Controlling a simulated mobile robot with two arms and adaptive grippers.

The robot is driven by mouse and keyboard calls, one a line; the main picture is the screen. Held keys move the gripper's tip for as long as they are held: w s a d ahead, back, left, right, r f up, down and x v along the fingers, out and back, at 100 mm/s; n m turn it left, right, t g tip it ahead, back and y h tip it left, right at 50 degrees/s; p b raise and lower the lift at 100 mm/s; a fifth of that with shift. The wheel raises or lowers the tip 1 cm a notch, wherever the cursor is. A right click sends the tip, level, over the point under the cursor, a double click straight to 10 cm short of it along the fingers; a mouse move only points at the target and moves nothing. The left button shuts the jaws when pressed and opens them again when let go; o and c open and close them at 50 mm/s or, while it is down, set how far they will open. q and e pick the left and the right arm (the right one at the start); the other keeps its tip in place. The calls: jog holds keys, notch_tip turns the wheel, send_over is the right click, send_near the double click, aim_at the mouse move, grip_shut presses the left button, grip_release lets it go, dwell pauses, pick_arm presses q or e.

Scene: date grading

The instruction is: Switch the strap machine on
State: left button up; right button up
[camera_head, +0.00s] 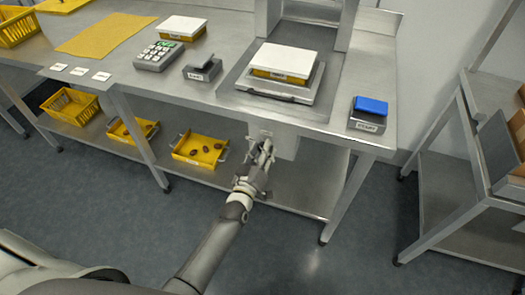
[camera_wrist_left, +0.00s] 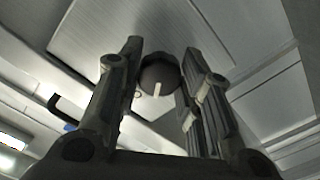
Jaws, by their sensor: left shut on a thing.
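The strap machine (camera_head: 335,88) is a metal frame set on the steel bench, with a white-topped yellow box (camera_head: 284,60) on its plate. A pale switch box (camera_head: 287,143) with a small label hangs below the bench's front edge under it. My left gripper (camera_head: 262,152) is at the front of this box and hides part of it. In the left wrist view a dark round knob (camera_wrist_left: 157,78) with a white pointer line sits between the two fingers, which are shut on it. The pointer looks roughly in line with the fingers. My right gripper is not in view.
A blue-topped button unit (camera_head: 370,106) stands right of the machine. A keypad (camera_head: 158,55) and a small metal device (camera_head: 202,67) stand left. Yellow crates, one holding several dates (camera_head: 205,146), lie on the lower shelf. The floor in front is clear.

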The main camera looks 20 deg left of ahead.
pick_arm(q)
jog(key=n+b, duration=0.1)
jog(key=n, duration=1)
jog(key=shift+b, duration=0.4)
jog(key=o, duration=1)
jog(key=shift+r, duration=0.1)
jog(key=shift+s, duration=0.1)
jog(key=s, duration=1.1)
jog(key=shift+s+a, duration=0.15)
jog(key=shift+s, duration=0.25)
